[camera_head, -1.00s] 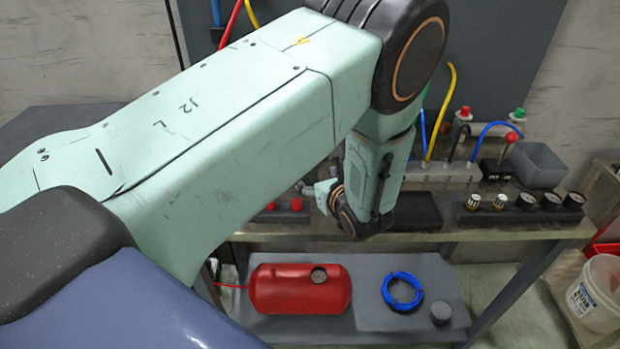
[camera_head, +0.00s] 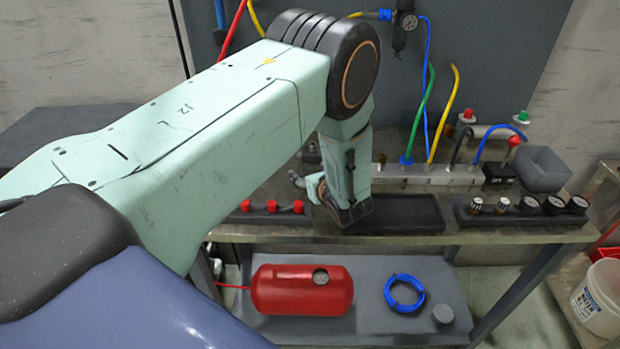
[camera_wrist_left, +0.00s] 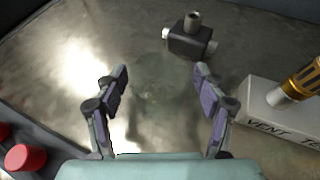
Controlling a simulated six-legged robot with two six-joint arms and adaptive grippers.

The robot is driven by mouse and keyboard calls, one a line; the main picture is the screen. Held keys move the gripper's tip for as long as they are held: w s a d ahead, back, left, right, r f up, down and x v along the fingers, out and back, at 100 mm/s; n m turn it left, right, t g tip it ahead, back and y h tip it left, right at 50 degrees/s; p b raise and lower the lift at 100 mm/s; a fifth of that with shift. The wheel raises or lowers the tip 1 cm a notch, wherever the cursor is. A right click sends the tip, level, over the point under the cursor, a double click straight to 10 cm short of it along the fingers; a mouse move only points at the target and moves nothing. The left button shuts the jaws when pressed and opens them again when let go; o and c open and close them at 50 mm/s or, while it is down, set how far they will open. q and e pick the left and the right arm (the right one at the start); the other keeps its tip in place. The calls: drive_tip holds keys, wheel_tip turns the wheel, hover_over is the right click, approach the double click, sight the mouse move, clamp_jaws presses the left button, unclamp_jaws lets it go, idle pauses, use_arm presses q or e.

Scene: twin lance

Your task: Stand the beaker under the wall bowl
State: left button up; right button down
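My left gripper (camera_wrist_left: 161,80) is open in the left wrist view, its two fingers well apart above the bench top. A faint see-through shape (camera_wrist_left: 160,72) shows between and beyond the fingers. It may be the clear beaker, but I cannot tell for sure, and no finger visibly grips it. In the head view, my left arm largely hides its gripper. A small dark unit with a gauge (camera_head: 404,28) hangs on the grey wall panel. Its lower part may be the wall bowl. My right gripper is not in view.
A black tray (camera_head: 405,226), a manifold with hoses (camera_head: 428,176), gauges (camera_head: 553,205), red knobs (camera_head: 272,207) and a grey bin (camera_head: 543,170) crowd the bench. A small dark fitting (camera_wrist_left: 190,43) stands beyond the fingers. A labelled block (camera_wrist_left: 278,116) lies right of them.

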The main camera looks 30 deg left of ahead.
use_arm(q)
drive_tip(key=shift+a+f, duration=0.1)
drive_tip(key=shift+a, duration=0.15)
drive_tip(key=c, duration=0.4)
drive_tip(key=shift+d, duration=0.15)
drive_tip(key=c, duration=0.6)
